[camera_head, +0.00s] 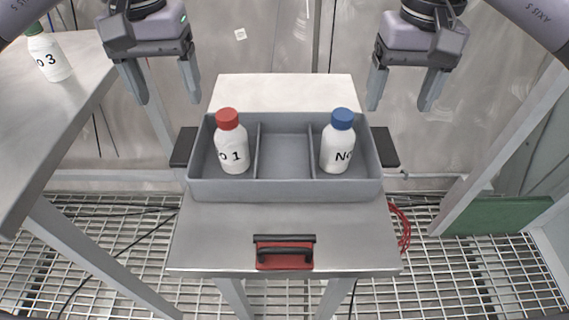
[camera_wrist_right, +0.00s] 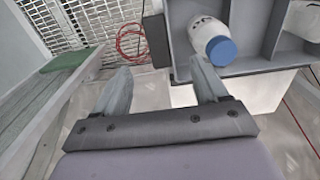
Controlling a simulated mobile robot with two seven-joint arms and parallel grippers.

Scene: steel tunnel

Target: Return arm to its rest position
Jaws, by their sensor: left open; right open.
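My left gripper (camera_head: 166,82) hangs open and empty at the upper left, left of the grey tray. My right gripper (camera_head: 403,90) hangs open and empty at the upper right, beyond the tray's right side; its fingers also show in the right wrist view (camera_wrist_right: 164,92). The grey tray (camera_head: 285,190) has three compartments. A white bottle with a red cap (camera_head: 232,150) stands in the left one. A white bottle with a blue cap (camera_head: 337,152) stands in the right one and also shows in the right wrist view (camera_wrist_right: 212,38). The middle compartment is empty.
The tray sits on a steel table (camera_head: 285,235) with a red-and-black handle (camera_head: 284,252) at its front. Another table (camera_head: 40,130) at left holds a white bottle with a green cap (camera_head: 48,58). Red cable (camera_head: 402,228) hangs at right. A green panel (camera_head: 497,215) lies at lower right.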

